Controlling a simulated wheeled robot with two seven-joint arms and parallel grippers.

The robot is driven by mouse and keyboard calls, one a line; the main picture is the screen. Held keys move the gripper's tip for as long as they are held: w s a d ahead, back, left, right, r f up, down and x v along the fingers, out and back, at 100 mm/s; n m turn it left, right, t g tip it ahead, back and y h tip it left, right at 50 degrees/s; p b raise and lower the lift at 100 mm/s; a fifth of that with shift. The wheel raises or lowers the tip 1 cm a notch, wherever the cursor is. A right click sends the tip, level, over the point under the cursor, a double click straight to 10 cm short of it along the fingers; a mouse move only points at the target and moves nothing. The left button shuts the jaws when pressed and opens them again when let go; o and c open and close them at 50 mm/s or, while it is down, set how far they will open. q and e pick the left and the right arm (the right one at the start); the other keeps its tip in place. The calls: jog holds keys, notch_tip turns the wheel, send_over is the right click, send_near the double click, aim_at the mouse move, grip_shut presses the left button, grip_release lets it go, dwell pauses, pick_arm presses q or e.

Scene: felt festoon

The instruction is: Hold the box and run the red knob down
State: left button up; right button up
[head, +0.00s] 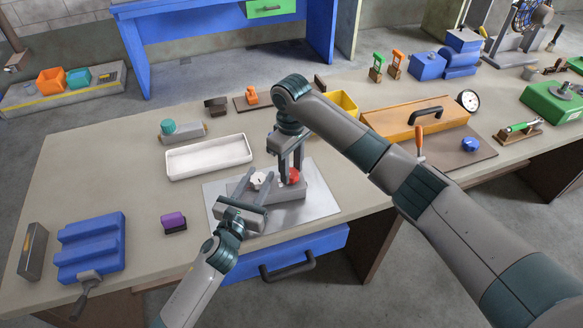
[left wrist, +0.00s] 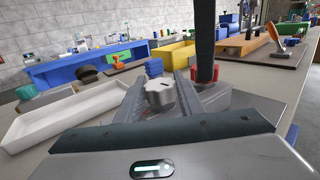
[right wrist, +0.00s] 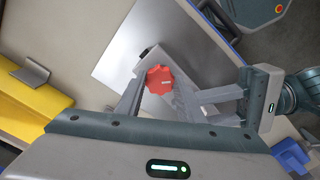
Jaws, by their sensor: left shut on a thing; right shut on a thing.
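The grey box (head: 290,194) sits on a bright metal plate (head: 318,204) near the table's front edge. It carries a pale knob (head: 258,179) on its left and the red knob (head: 293,176) on its right. My left gripper (head: 252,183) is shut on the box's left end, with the pale knob between its fingers; this knob also shows in the left wrist view (left wrist: 160,94). My right gripper (head: 288,174) comes from above and is shut on the red knob, seen between its fingers in the right wrist view (right wrist: 160,79). The exact finger contacts are partly hidden.
A white tray (head: 208,169) lies just behind and left of the plate. A purple block (head: 174,222) and a blue stepped block (head: 92,246) are on the left. An orange case (head: 415,124) and a yellow bin (head: 345,101) stand behind my right arm.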

aim_at(291, 173)
jog(key=shift+m, duration=1)
jog(key=o, duration=1.1)
jog(key=shift+c, duration=0.2)
jog(key=shift+r, duration=0.15)
notch_tip(291, 173, up, 12)
